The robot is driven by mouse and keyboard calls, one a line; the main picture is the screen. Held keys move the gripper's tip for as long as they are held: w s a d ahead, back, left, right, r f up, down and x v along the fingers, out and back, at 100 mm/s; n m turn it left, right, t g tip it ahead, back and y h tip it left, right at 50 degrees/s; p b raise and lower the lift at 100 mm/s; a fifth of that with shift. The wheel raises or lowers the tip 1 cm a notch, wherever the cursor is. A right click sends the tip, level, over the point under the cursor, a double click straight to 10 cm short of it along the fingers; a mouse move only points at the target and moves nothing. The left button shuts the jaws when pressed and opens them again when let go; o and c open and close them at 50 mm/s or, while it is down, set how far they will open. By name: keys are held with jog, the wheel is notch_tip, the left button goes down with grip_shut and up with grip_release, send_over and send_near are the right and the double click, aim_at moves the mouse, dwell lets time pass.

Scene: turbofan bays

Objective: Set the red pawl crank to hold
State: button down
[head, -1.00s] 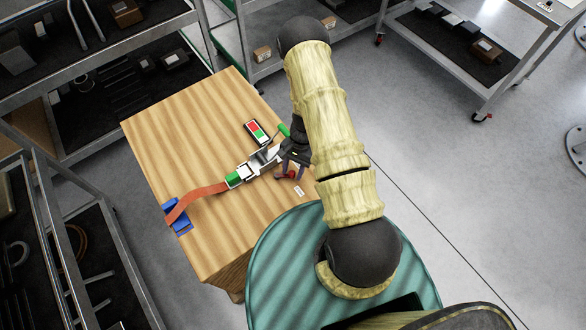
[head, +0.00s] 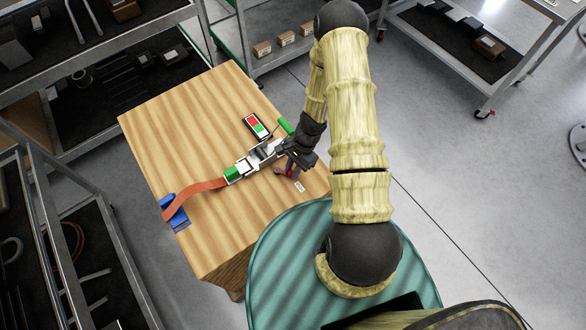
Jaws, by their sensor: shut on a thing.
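A silver ratchet device (head: 256,160) with green parts lies on the wooden bench top. An orange strap (head: 200,194) runs from its left green end (head: 232,174) to a blue block (head: 174,212) at the bench's left edge. My gripper (head: 287,172) is at the right end of the device, low over the bench. It is shut on what appears to be the red pawl crank, of which only a small reddish part shows between the fingers. The crank's exact angle is hidden. A green handle (head: 286,127) sticks out behind my gripper.
A dark box with red and green faces (head: 257,126) lies behind the device. A small white tag (head: 300,186) lies in front of my gripper. The wooden bench (head: 165,130) is otherwise clear. Shelves and carts stand around it.

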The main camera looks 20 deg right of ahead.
jog(key=c, duration=1.3)
grip_release()
jog(key=b+v, duration=0.1)
jog(key=v, duration=1.6)
jog(key=shift+w+r, duration=0.1)
jog(key=shift+r, duration=0.15)
jog(key=s+a+r+n+t+h, duration=0.1)
jog(key=s+a+r+n, duration=0.1)
jog(key=s+r+n, duration=0.1)
jog(key=s+a+r+n+t+h, duration=0.1)
jog(key=s+r+n+t, duration=0.1)
jog(key=r+n, duration=0.3)
jog(key=s+a+r+n+t+h, duration=0.1)
jog(key=s+r+n, duration=0.3)
jog(key=r, duration=0.4)
jog(key=shift+s+a+r+n+h, duration=0.1)
jog(key=shift+a+n+h, duration=0.2)
jog(key=shift+a, duration=0.1)
jog(key=shift+s+a+r+n+h, duration=0.1)
jog(key=shift+a+n+h, duration=0.15)
jog(key=shift+a, duration=0.2)
